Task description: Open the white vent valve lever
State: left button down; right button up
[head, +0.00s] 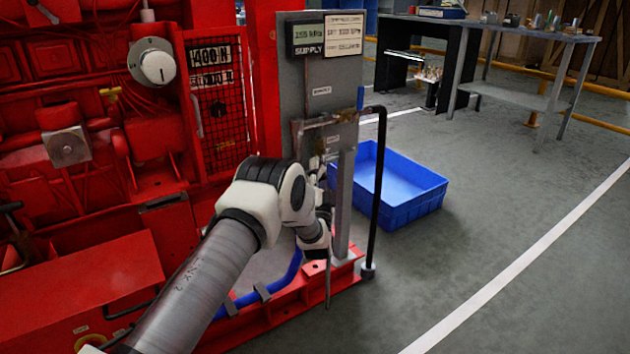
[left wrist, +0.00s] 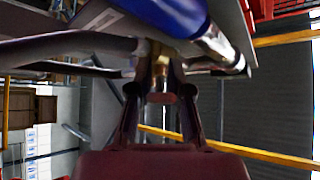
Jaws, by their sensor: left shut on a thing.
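My left gripper (head: 320,172) is at the pipework under the grey supply panel (head: 291,75), mostly hidden behind my own wrist in the head view. In the left wrist view its two dark fingers (left wrist: 160,72) close in on a small valve part at a brass fitting (left wrist: 160,60). The gripper is shut on this part, which fits the white vent valve lever. The lever itself is almost wholly hidden between the fingertips, so its angle cannot be told. My right gripper is in neither view.
A black upright pipe (head: 379,190) stands just right of the panel. A blue crate (head: 410,212) lies on the floor behind it. A blue cylinder (left wrist: 170,14) is close above the fingers. The red pumpset (head: 90,255) fills the left. Open floor lies at right.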

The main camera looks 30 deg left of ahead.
pick_arm(q)
jog(key=w+n+g+y+b, duration=0.1)
jog(key=n+g+y+b, duration=0.1)
jog(key=n, duration=0.3)
jog(key=f+n+g+y+b, duration=0.1)
jog(key=n+g+y+b, duration=0.2)
jog(key=n+y+b, duration=0.2)
jog(key=w+d+n+g+y+b, duration=0.1)
jog(key=n+g+y+b, duration=0.2)
jog(key=n+b, duration=0.1)
jog(key=shift+w+f+n, duration=0.3)
jog(key=shift+f+n, duration=0.05)
jog(key=shift+n, duration=0.05)
jog(key=shift+w+d+r+n+g+y+b, duration=0.1)
jog(key=shift+n+g+y+b, duration=0.25)
jog(key=shift+n+g, duration=0.2)
jog(key=shift+w+r+n+g+y+b, duration=0.1)
jog(key=shift+n+g+y+b, duration=0.1)
jog(key=shift+n+g+y, duration=0.25)
jog(key=shift+r+n, duration=0.1)
jog(key=shift+n, duration=0.2)
jog(key=c, duration=1)
grip_release()
jog(key=shift+c, duration=0.2)
jog(key=shift+d, duration=0.1)
jog(key=v, duration=1.2)
